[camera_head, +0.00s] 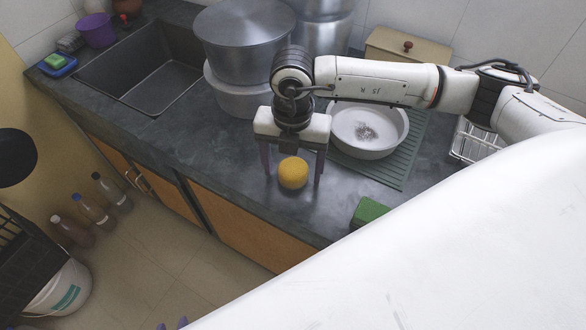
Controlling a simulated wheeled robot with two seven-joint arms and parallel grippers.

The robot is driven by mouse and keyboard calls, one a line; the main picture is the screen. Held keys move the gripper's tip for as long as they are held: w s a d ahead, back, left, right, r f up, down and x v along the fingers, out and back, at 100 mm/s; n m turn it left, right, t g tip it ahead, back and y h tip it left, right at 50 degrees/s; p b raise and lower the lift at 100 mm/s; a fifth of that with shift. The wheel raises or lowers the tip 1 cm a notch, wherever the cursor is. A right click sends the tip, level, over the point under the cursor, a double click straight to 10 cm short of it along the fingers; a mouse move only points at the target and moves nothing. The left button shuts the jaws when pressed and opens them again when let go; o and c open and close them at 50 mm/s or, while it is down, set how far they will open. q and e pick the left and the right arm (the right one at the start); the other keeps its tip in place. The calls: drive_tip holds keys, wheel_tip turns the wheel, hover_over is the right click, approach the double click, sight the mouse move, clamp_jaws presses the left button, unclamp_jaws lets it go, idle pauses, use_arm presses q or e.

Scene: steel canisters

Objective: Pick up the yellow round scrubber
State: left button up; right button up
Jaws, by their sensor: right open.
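The yellow round scrubber (292,175) sits on the dark grey counter near its front edge. My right gripper (292,180) points down over it, open, with one purple finger to the left of the scrubber and one to the right. A gap shows between the scrubber and each finger, so it is not gripped. Of my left gripper (172,324), only small purple tips show at the bottom edge; the rest is hidden behind my white body.
A white bowl (369,129) stands on a green ribbed mat (402,171) behind my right gripper. Large steel pots (243,45) stand at the back. A green sponge (369,211) lies to the right. A sink (140,75) is at left; the counter between is clear.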

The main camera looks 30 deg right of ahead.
sight(293, 169)
drive_tip(key=shift+f, duration=0.1)
drive_tip(key=shift+c, duration=0.2)
drive_tip(key=c, duration=1.1)
wheel_tip(293, 169, up, 10)
drive_tip(key=shift+r+b, duration=0.1)
drive_tip(key=shift+b, duration=0.35)
